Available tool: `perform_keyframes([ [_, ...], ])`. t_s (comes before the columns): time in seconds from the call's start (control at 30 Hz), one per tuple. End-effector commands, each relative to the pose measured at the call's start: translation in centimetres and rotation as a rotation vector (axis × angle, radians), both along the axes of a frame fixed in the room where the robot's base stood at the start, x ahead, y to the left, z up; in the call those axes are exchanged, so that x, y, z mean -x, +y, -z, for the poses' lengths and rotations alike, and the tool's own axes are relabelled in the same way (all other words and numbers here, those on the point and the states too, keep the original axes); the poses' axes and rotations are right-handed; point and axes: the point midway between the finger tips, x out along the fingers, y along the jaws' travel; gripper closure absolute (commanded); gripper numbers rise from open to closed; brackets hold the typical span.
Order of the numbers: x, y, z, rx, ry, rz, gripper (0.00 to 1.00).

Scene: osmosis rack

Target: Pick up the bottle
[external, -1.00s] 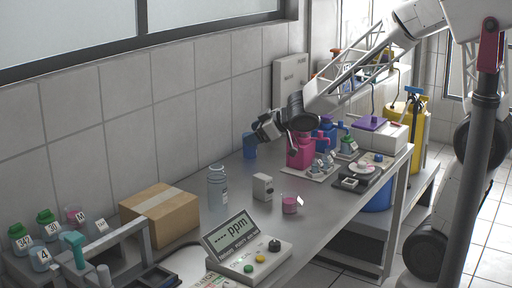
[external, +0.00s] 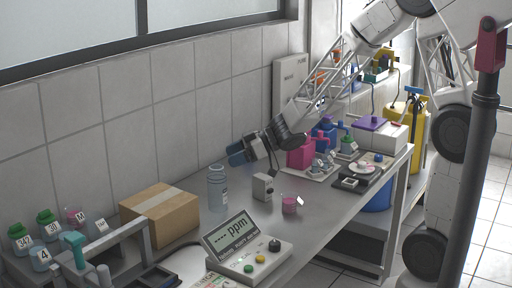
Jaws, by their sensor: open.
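The bottle (external: 217,188) is clear and pale grey-blue with a cap. It stands upright on the metal bench, to the right of the cardboard box. My gripper (external: 236,155) has blue fingertips. It is open and empty, up and slightly right of the bottle in the picture, apart from it. The fingers point left, toward the wall. How far my gripper is from the bottle in depth is hard to tell.
The cardboard box (external: 159,214) is left of the bottle. A small white box (external: 263,187) and a pink beaker (external: 289,205) stand to its right. The ppm meter (external: 248,248) is in front. A pink container (external: 301,153) is behind. Bare bench lies around the bottle.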

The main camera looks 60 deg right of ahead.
Motion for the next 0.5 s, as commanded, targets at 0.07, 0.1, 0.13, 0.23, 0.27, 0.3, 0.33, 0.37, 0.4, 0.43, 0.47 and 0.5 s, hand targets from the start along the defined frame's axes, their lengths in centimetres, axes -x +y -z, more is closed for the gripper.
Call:
perform_keyframes([
  [0.07, -0.2, 0.2, 0.1, 0.000, 0.000, -0.001, 0.28],
  [0.1, -0.3, 0.3, 0.2, 0.000, 0.000, -0.001, 0.28],
  [0.13, -0.4, 0.5, 0.3, 0.000, 0.001, -0.001, 0.28],
  [0.23, -0.9, 0.9, 0.6, 0.000, 0.002, -0.001, 0.28],
  [0.27, -1.1, 1.1, 0.7, -0.001, 0.002, 0.000, 0.28],
  [0.3, -1.3, 1.2, 0.8, -0.001, 0.002, 0.001, 0.28],
  [0.33, -1.4, 1.4, 0.9, 0.000, 0.001, 0.000, 0.28],
  [0.37, -1.6, 1.5, 0.9, 0.000, 0.001, 0.000, 0.28],
  [0.4, -1.7, 1.6, 1.0, 0.001, 0.001, 0.000, 0.28],
  [0.43, -1.7, 1.6, 1.0, 0.001, 0.001, 0.000, 0.28],
  [0.47, -1.7, 1.6, 1.0, 0.001, 0.000, 0.000, 0.28],
  [0.5, -1.7, 1.7, 1.0, 0.002, 0.000, 0.001, 0.28],
])
